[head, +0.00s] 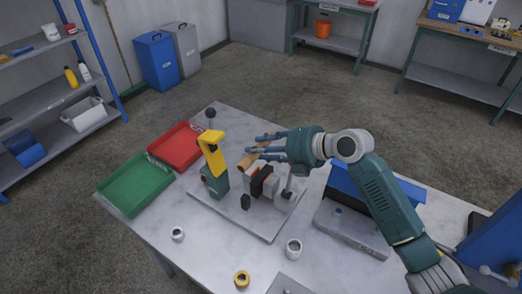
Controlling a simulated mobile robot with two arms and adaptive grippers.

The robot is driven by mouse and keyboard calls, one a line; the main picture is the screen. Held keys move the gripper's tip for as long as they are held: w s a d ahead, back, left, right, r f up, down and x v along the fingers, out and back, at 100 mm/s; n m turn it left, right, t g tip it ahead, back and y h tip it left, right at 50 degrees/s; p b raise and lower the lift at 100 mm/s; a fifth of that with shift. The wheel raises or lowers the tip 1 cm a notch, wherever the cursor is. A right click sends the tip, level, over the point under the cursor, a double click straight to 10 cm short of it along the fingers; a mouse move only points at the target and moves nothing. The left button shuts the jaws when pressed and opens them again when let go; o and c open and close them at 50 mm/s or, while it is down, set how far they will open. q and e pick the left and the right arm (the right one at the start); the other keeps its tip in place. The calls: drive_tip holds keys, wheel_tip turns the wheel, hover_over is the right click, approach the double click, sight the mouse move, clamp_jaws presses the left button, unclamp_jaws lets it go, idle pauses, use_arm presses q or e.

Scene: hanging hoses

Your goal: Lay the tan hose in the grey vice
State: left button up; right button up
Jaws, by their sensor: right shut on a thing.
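The tan hose (247,161) is a short length held in my right gripper (259,145), whose fingers are shut on it. The hose is just behind and above the grey vice (252,179), which has dark jaw faces and stands on a grey base plate on the table. From this angle I cannot tell whether the hose touches the vice jaws. Part of the hose is hidden by the fingers. My left gripper is not in view.
A yellow and green upright device (212,155) stands just left of the vice. A red tray (175,147) and a green tray (135,185) lie at the left. A blue-topped machine (345,188) is at the right. Small rings and cups stand at the front.

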drive_tip(key=shift+f+b, duration=2.65)
drive_tip(key=shift+f, duration=0.25)
drive_tip(key=shift+b, duration=0.95)
drive_tip(key=shift+f, duration=0.1)
drive_tip(key=shift+f+b, duration=0.35)
drive_tip(key=shift+b, duration=0.05)
drive_tip(key=shift+f+b, duration=0.5)
drive_tip(key=shift+f, duration=0.05)
drive_tip(key=shift+r, duration=0.2)
drive_tip(key=shift+r, duration=0.3)
drive_tip(key=shift+b, duration=0.6)
idle(1.2)
